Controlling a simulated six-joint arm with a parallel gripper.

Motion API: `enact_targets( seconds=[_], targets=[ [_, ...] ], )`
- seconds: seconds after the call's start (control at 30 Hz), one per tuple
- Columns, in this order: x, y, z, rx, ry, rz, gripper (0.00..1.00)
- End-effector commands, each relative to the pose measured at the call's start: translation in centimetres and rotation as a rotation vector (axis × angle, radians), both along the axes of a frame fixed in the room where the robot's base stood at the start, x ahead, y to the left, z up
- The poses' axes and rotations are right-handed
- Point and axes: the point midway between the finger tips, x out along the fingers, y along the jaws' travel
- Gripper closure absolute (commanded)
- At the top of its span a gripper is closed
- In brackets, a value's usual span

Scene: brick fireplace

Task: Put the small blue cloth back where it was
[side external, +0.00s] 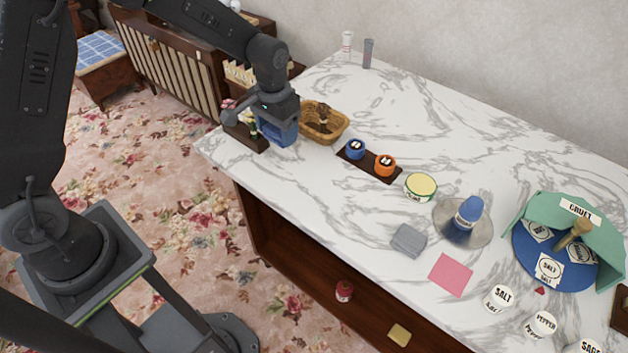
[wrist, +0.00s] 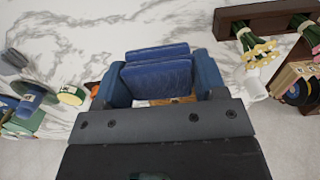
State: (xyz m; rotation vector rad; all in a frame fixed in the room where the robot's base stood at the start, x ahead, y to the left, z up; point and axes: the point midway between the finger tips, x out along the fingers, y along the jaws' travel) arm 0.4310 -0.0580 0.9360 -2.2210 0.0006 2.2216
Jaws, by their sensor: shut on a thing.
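My gripper (side external: 272,108) is at the left end of the marble counter, between a dark wooden rack and a wicker basket. It is shut on the small blue cloth (side external: 284,134). In the wrist view the cloth (wrist: 156,74) looks like a folded blue pad between the two bluish fingers of my gripper (wrist: 163,82). The cloth's lower edge is near the counter top, but I cannot tell whether it touches it. A grey folded cloth (side external: 408,240) and a flat pink cloth (side external: 450,275) lie near the counter's front edge, to the right.
The rack (side external: 246,137) with plant bunches is close on the left; the wicker basket (side external: 333,131) is close on the right. Beyond are a dark tray (side external: 350,161) with blue and orange jars, a green-and-cream tin (side external: 420,187) and a metal disc (side external: 482,238). The back middle counter is clear.

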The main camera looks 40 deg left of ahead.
Motion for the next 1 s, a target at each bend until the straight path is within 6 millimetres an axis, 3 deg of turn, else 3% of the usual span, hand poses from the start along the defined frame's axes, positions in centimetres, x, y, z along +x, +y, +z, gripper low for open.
enact_targets(
  seconds=[0.17,0.6,0.87,1.0],
  targets=[
    [-1.0,-1.8,0.0,0.0,0.002,-0.004,0.57],
    [0.4,-10.6,-5.4,0.001,0.002,-0.004,0.57],
    [0.7,-12.1,-6.6,0.0,0.001,0.0,0.57],
    [0.6,-12.1,-8.3,0.001,0.003,0.001,0.57]
  ],
)
